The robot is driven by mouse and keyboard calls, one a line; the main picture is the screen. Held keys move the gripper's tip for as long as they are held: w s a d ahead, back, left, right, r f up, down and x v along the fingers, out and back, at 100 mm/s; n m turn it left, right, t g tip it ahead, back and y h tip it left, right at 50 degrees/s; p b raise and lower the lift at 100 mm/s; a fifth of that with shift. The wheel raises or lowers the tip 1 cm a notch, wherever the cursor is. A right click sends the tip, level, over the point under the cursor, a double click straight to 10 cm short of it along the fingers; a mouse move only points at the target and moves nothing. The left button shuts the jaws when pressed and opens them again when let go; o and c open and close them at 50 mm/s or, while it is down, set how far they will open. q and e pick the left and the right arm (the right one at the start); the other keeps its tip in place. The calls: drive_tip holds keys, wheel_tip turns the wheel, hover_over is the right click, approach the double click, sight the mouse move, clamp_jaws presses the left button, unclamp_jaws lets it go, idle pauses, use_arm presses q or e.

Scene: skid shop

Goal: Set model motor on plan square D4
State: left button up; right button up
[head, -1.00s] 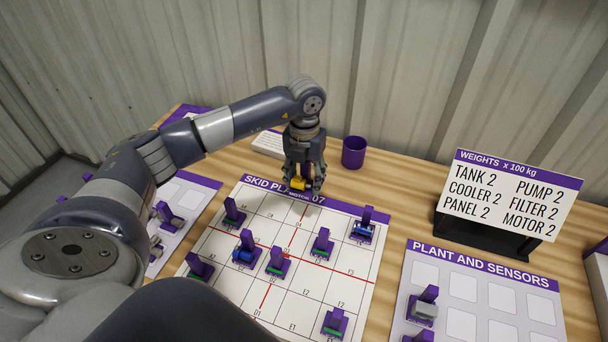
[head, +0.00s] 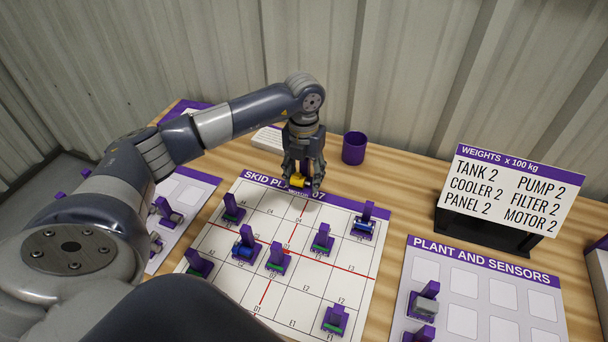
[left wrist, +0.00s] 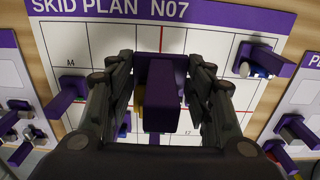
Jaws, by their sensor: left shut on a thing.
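The model motor (head: 299,181), yellow with a purple holder, is held in my left gripper (head: 303,184) above the back edge of the skid plan. In the left wrist view the purple holder (left wrist: 157,95) stands between the two fingers of the left gripper (left wrist: 160,85), with a bit of yellow beside it. The skid plan board (head: 304,206) is a white grid with red lines and a purple header. My right gripper is out of view.
Several purple-tabbed models stand on the plan, including a blue one (head: 364,224) at back right and a green one (head: 322,241) near the middle. A purple cup (head: 354,148) stands behind the plan. The weights sign (head: 507,197) and plant and sensors board (head: 479,275) are at right.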

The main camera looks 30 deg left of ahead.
use_arm(q)
drive_tip(key=shift+f, duration=0.35)
drive_tip(key=shift+f+b, duration=0.65)
drive_tip(key=shift+b, duration=0.05)
drive_tip(key=shift+d+f+b, duration=0.1)
drive_tip(key=shift+f+b, duration=0.95)
drive_tip(key=shift+f, duration=0.7)
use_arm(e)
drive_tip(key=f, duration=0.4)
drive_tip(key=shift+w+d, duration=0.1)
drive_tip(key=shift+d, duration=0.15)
use_arm(q)
drive_tip(key=shift+f+b, duration=0.1)
drive_tip(key=shift+b, duration=0.2)
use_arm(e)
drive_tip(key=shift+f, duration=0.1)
use_arm(q)
drive_tip(key=shift+f+b, duration=1.2)
drive_tip(key=shift+f, duration=0.5)
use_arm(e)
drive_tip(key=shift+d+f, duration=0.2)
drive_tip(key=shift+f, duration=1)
